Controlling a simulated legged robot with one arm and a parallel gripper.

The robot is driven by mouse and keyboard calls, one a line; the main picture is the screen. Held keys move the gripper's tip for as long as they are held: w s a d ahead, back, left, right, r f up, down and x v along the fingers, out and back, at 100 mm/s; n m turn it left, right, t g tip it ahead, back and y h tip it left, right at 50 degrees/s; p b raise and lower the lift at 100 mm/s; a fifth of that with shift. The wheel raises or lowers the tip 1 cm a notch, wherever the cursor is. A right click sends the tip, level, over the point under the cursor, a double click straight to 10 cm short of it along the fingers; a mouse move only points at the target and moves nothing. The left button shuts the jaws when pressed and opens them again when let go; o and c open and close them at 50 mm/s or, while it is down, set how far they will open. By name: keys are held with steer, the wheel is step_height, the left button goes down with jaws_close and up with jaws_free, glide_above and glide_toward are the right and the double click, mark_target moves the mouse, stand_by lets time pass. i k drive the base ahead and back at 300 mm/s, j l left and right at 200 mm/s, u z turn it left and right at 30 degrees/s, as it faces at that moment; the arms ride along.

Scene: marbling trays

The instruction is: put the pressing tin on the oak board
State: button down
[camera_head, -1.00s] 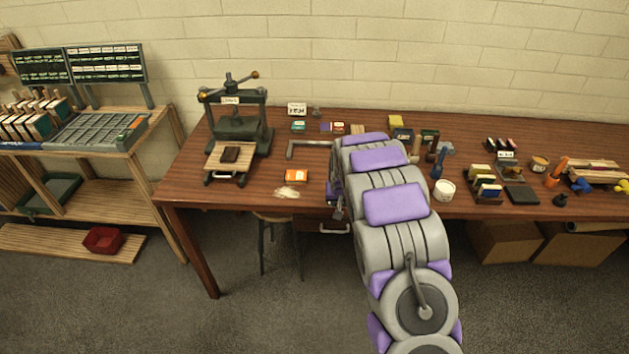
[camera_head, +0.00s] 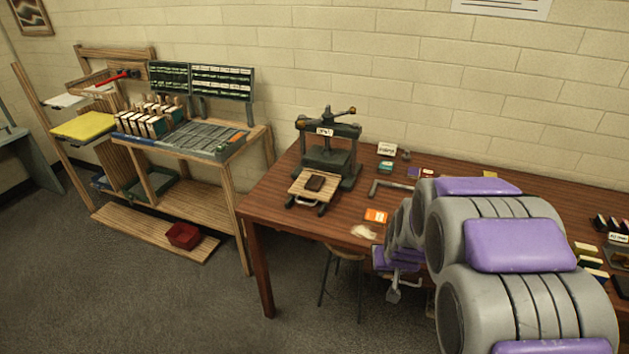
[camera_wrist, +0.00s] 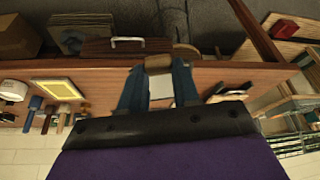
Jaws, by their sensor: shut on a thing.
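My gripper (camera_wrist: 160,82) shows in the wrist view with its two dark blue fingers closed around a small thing. A pale face (camera_wrist: 161,88) and a brown end (camera_wrist: 158,63) show between the fingers; I cannot tell for sure that this is the pressing tin. In the head view my gripper (camera_head: 394,282) is small and partly hidden by my arm, in front of the table's front edge.
The press (camera_head: 328,150) stands on the brown table (camera_head: 275,205). An orange packet (camera_head: 376,215) lies right of the board. A wooden shelf unit (camera_head: 255,150) with racks stands at left, with a red bin (camera_head: 183,235) low down. Floor in front is clear.

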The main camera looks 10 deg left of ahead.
mark_target(320, 182)
steer(key=i+j, duration=0.25)
steer(key=j, duration=0.15)
steer(key=i+j, duration=0.2)
steer(key=j, duration=0.25)
steer(key=i+j, duration=0.25)
steer(key=j, duration=0.15)
steer(key=i+j, duration=0.25)
steer(key=j, duration=0.2)
steer(key=i+j, duration=0.2)
steer(key=j, duration=0.2)
